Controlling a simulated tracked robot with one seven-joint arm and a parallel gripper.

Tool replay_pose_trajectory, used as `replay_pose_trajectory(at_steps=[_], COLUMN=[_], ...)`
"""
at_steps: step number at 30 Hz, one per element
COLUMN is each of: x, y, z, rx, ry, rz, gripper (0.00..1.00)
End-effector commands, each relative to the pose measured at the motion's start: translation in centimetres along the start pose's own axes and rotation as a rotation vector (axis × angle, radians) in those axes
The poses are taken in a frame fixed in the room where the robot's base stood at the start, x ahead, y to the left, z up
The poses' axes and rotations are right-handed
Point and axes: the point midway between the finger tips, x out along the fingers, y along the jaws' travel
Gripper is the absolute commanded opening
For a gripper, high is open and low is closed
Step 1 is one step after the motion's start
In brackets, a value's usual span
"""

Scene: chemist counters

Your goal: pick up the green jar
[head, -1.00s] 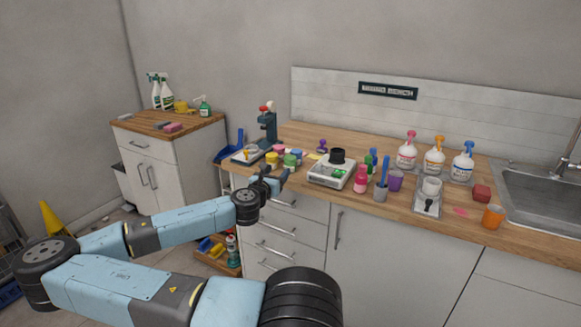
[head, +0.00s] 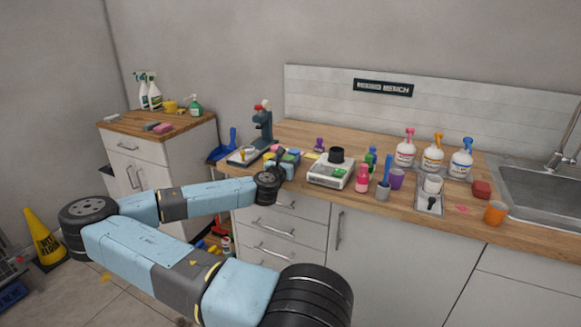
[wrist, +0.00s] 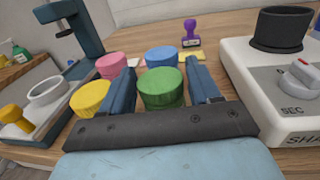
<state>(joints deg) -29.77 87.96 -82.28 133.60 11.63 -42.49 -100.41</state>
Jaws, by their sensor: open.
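The green jar (wrist: 161,90) stands on the wooden counter and shows in the wrist view between the two dark blue fingers of my gripper (wrist: 163,82). The gripper is open, with one finger on each side of the jar. I cannot tell whether either finger touches it. In the head view my gripper (head: 288,160) is at the jar cluster by the counter's front edge and hides much of it.
A yellow jar (wrist: 90,98) and a pink jar (wrist: 112,66) stand left of the gripper. A blue jar (wrist: 161,57) is just behind the green one. A white scale (wrist: 245,80) stands right, a microscope-like stand (wrist: 80,35) left, a purple stamp (wrist: 191,32) behind.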

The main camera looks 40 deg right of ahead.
Motion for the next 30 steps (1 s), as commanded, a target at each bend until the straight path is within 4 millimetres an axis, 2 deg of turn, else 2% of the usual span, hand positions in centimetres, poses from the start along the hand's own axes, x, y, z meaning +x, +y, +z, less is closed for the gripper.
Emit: replay_pose_trajectory(at_steps=[5, 12, 25, 30], x=[1.28, 1.4, 1.39, 1.4], y=[0.49, 0.59, 0.56, 0.53], z=[-0.01, -0.03, -0.02, -0.01], rx=[0.0, 0.0, 0.0, 0.0], ry=[0.0, 0.001, 0.001, 0.0], rz=[0.016, 0.019, 0.018, 0.018], gripper=[0.62, 0.61, 0.2, 0.18])
